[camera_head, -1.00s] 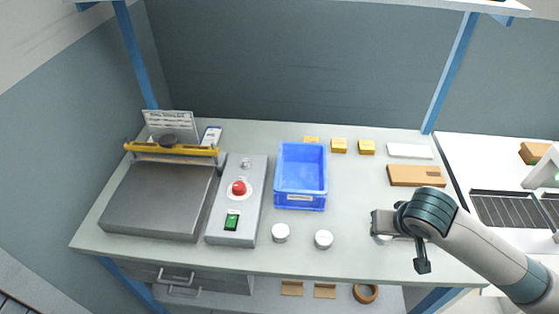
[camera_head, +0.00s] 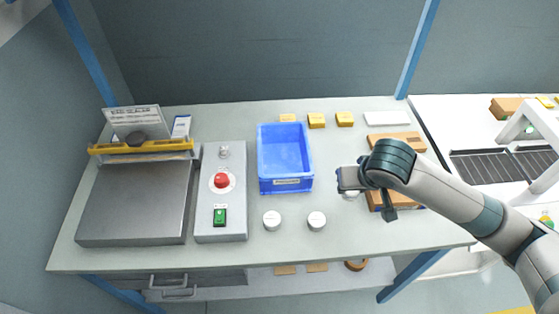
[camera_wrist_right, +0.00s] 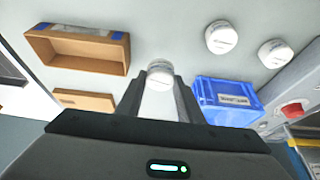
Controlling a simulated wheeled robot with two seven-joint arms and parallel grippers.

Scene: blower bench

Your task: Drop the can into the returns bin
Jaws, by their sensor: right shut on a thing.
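My right gripper (camera_head: 350,179) is shut on a white can (camera_wrist_right: 160,70), seen between its fingertips in the right wrist view. In the head view only the lower part of this can (camera_head: 350,195) shows under the gripper. The can seems to be above the bench, right of the blue bin (camera_head: 285,185) and apart from it. The bin is empty, open on top and has a white label on its front. It also shows in the right wrist view (camera_wrist_right: 228,115). My left gripper is not in view.
Two similar white cans (camera_head: 272,220) (camera_head: 317,220) stand in front of the bin. A grey control box (camera_head: 221,160) with a red button is left of it. Yellow blocks (camera_head: 316,121) lie behind. An open cardboard box (camera_wrist_right: 80,62) is partly hidden by my arm in the head view.

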